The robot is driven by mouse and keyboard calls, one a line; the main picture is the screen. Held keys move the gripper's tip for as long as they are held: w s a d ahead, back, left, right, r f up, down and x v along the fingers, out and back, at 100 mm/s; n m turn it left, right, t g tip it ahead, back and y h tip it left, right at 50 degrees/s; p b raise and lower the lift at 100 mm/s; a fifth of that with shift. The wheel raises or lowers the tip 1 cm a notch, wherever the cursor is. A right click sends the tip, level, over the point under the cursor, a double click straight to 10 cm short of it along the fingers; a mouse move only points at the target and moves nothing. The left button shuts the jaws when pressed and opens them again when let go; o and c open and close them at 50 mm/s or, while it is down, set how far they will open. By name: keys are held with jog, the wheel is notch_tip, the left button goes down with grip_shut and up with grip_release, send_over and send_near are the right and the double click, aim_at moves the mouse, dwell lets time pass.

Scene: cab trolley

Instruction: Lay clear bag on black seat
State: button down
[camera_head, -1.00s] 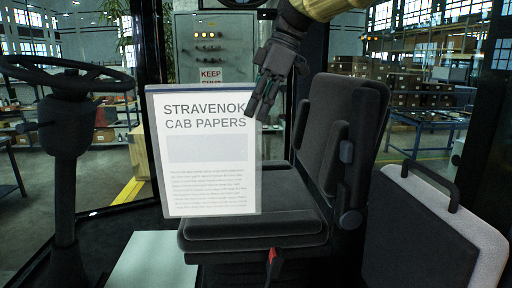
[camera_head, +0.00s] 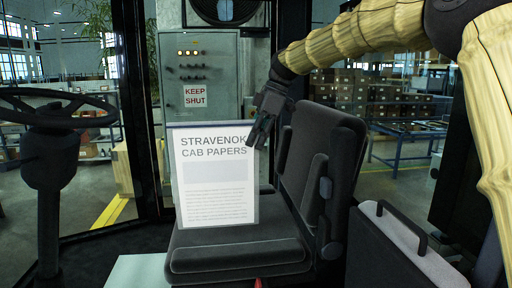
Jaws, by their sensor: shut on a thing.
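The clear bag (camera_head: 215,182) hangs upright with a printed sheet headed "STRAVENOK CAB PAPERS" showing through it. My gripper (camera_head: 259,136) is shut on the bag near its upper right corner. The black seat (camera_head: 240,258) stands behind and below the bag, with its backrest at the right. The bag's lower edge overlaps the seat cushion in the picture; I cannot tell whether it touches.
A steering wheel (camera_head: 55,108) on a column stands at the left. A grey-and-black case with a handle (camera_head: 400,250) stands right of the seat. A pale flat panel (camera_head: 140,272) lies at the front left. A grey control cabinet (camera_head: 198,75) stands behind.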

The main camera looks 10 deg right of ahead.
jog(key=shift+w+f+p, duration=0.1)
jog(key=shift+f+p, duration=0.95)
jog(key=shift+f, duration=0.7)
jog(key=shift+f, duration=0.15)
jog(key=c, duration=1.4)
grip_release()
jog(key=shift+o, duration=0.2)
jog(key=b+v, duration=0.4)
jog(key=v, duration=0.8)
